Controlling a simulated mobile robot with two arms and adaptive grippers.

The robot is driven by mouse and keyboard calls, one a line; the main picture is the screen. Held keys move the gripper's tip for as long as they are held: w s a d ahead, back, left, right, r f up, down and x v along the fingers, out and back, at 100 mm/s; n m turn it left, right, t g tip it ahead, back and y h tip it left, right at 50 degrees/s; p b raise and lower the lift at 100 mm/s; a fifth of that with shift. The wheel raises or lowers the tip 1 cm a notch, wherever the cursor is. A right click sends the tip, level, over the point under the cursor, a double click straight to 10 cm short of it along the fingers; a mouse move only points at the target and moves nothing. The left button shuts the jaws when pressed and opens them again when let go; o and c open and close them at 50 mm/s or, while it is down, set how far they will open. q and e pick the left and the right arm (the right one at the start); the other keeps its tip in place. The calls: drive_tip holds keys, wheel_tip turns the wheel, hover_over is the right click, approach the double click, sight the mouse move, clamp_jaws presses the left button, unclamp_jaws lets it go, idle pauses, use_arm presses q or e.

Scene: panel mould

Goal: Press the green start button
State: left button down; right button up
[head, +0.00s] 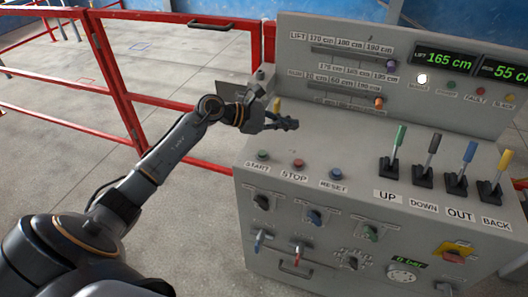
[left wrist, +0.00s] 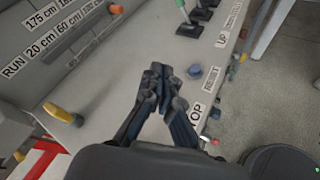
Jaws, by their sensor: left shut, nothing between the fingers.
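The green start button (head: 263,155) sits at the left end of the console's sloped ledge, above the START label (head: 257,173). The red stop button (head: 298,163) and the blue reset button (head: 337,173) are to its right. My left gripper (head: 291,124) is shut and empty, above and behind the start and stop buttons, apart from them. In the left wrist view its closed fingers (left wrist: 160,78) are over the ledge, with the blue reset button (left wrist: 195,71) beyond them. The start button does not show there; the gripper seems to hide it. My right gripper is not in view.
Levers with a green handle (head: 400,136), grey, blue and yellow handles stand on the right of the ledge. An upright panel with sliders and displays (head: 445,58) rises behind. A yellow-handled lever (left wrist: 62,113) is near my left gripper. Red railing (head: 185,107) stands left of the console.

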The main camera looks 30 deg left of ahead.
sight(260, 153)
use_arm(q)
drive_tip(key=s+a+f+m+g+y, duration=0.1)
drive_tip(key=a+f+m+g+y, duration=0.1)
drive_tip(key=a, duration=0.6)
drive_tip(key=shift+s+a+m+g+y, duration=0.2)
drive_tip(key=shift+a+m+g+y, duration=0.15)
drive_tip(key=shift+m+g+y, duration=0.35)
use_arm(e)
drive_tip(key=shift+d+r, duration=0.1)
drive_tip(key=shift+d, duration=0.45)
